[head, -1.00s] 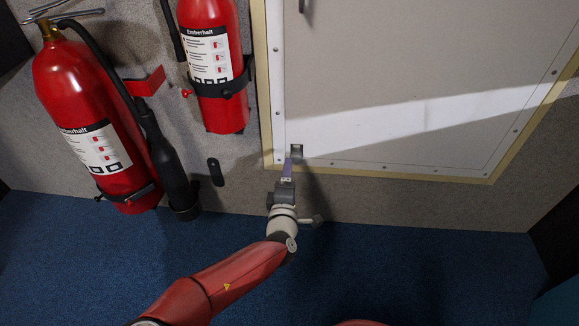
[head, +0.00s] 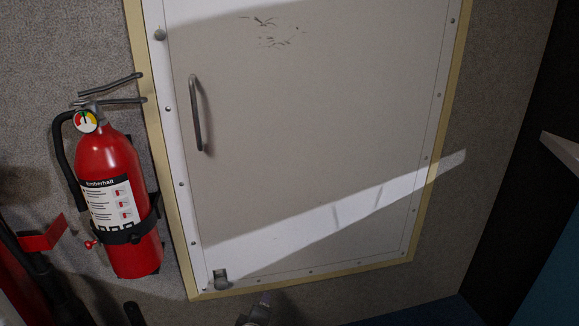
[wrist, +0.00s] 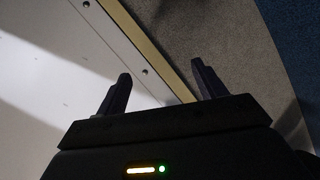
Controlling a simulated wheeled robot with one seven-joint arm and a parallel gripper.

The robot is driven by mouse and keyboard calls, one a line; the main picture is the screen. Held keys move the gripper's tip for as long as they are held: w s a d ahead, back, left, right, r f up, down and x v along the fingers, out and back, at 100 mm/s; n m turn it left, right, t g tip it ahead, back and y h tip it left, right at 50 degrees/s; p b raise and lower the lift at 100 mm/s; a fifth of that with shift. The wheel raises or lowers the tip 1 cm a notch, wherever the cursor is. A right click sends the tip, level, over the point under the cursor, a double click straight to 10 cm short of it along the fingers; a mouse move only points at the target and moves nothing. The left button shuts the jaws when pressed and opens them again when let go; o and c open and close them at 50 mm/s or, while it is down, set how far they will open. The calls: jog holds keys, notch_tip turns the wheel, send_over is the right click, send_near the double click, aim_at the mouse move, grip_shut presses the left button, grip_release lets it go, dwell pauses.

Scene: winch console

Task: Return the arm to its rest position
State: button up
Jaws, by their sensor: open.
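My gripper (wrist: 162,78) shows in the wrist view with its two dark fingers apart and nothing between them. Beyond the fingers lie the lower edge of the pale panel door (wrist: 60,70), its yellowish frame (wrist: 150,50) and grey wall lining. In the head view only the end of my gripper (head: 264,299) shows at the bottom edge, just below the door frame and right of a small metal latch (head: 221,278) at the door's lower left corner. It appears apart from the latch. Most of my arm is out of the head view.
A red fire extinguisher (head: 118,185) hangs in a black bracket left of the door. The door (head: 300,150) carries a vertical handle (head: 197,112). A pale ledge (head: 564,152) juts in at the right. Blue floor (head: 430,312) shows at the bottom.

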jog(key=s+d+r+m+g+y+p, duration=0.2)
jog(key=s+d+r+m+g, duration=0.3)
jog(key=r, duration=0.4)
jog(key=s+d+r+m+g+y+p, duration=0.1)
jog(key=s+d+r+m+g+p, duration=0.15)
jog(key=d+r+m, duration=0.55)
jog(key=s+d+r+h+p, duration=0.1)
jog(key=s+d+r, duration=0.4)
jog(key=s+r, duration=0.2)
jog(key=s+d+r+h+p, duration=0.1)
jog(key=s+d+r, duration=0.5)
jog(key=s+r, duration=0.2)
jog(key=shift+r+t+p, duration=0.35)
jog(key=shift+r+p, duration=0.05)
jog(key=shift+r, duration=0.2)
